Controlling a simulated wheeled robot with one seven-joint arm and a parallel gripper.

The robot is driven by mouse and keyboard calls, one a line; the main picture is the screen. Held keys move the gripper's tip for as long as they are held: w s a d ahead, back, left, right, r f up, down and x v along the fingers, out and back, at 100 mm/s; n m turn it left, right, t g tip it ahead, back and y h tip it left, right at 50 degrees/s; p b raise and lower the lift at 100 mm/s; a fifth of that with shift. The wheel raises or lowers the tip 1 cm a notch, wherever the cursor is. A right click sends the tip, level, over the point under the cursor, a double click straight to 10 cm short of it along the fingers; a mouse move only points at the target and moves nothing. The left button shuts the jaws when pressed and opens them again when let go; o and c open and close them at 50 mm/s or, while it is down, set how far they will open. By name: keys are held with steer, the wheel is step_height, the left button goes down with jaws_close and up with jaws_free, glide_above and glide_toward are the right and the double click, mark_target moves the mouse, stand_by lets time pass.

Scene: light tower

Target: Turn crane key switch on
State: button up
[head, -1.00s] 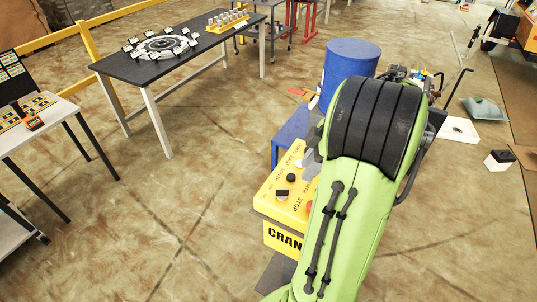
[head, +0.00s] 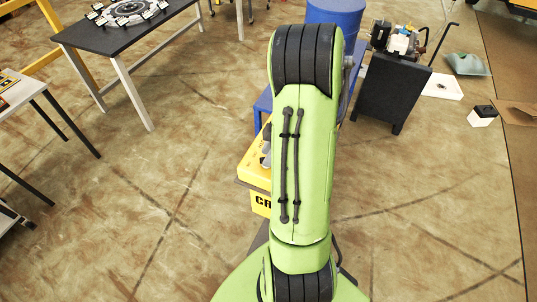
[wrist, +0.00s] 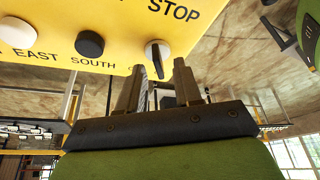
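The yellow crane control box (head: 256,172) stands in the middle of the head view, mostly hidden behind my green arm. In the wrist view its yellow panel (wrist: 120,22) fills the top left, with the printed words STOP, SOUTH and EAST. A round white key switch (wrist: 152,46) with a dark upright key (wrist: 158,64) sits near the panel's edge, below STOP. My gripper (wrist: 160,66) is open. Its two fingertips lie on either side of the key in the picture; I cannot tell whether they touch it.
A black knob (wrist: 89,43) is left of the key switch. Behind the box stand a blue barrel (head: 336,14) and a dark cabinet (head: 392,92) with machinery on top. A black table (head: 120,35) is at the upper left. The floor left of the box is clear.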

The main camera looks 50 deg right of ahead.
steer(key=shift+w+f, duration=0.15)
steer(key=shift+f, duration=0.25)
jaws_close()
